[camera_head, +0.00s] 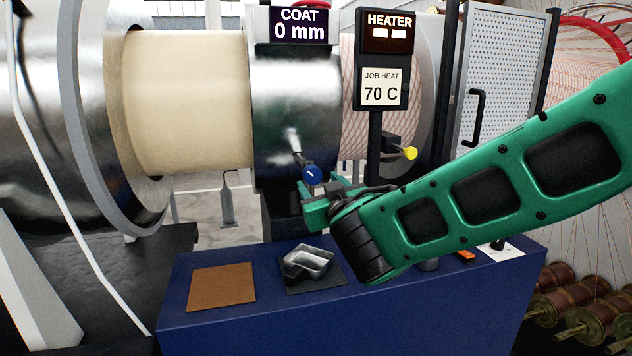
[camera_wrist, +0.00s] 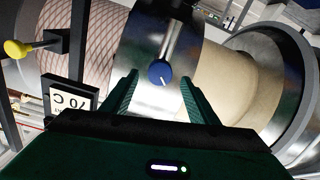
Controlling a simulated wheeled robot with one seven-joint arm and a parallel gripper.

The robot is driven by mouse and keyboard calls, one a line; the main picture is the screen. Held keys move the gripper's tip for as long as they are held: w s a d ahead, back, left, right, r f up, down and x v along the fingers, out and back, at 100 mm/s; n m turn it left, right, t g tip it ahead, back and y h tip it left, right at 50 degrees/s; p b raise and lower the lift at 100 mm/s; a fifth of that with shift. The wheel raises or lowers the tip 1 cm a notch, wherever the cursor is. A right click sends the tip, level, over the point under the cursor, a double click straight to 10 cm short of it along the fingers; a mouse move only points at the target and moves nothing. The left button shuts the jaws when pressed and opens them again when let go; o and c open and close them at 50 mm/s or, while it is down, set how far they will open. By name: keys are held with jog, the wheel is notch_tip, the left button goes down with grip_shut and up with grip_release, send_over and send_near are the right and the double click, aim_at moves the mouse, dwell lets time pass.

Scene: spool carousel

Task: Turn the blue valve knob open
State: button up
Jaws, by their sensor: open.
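The blue valve knob (camera_head: 313,175) sits at the front of a shiny metal cylinder (camera_head: 290,105), just above my gripper's fingers in the head view. It has a short white mark on its face. In the wrist view the knob (camera_wrist: 159,73) appears centred between the tips of my two green fingers, level with their ends. My gripper (camera_head: 322,189) is open and holds nothing; it also shows in the wrist view (camera_wrist: 160,82). I cannot tell whether the fingertips reach around the knob or stop short of it. No contact is visible.
A blue bench (camera_head: 200,318) below bears a brown square mat (camera_head: 222,287) and a metal tray (camera_head: 308,261). A yellow knob (camera_head: 410,153) stands to the right, below the "70 C" sign (camera_head: 380,88). A cream roll (camera_head: 190,100) lies left; a perforated cabinet (camera_head: 505,75) stands right.

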aim_at(315, 177)
jog(key=shift+x, duration=2.3)
jog(key=shift+d, duration=0.1)
jog(key=c, duration=1)
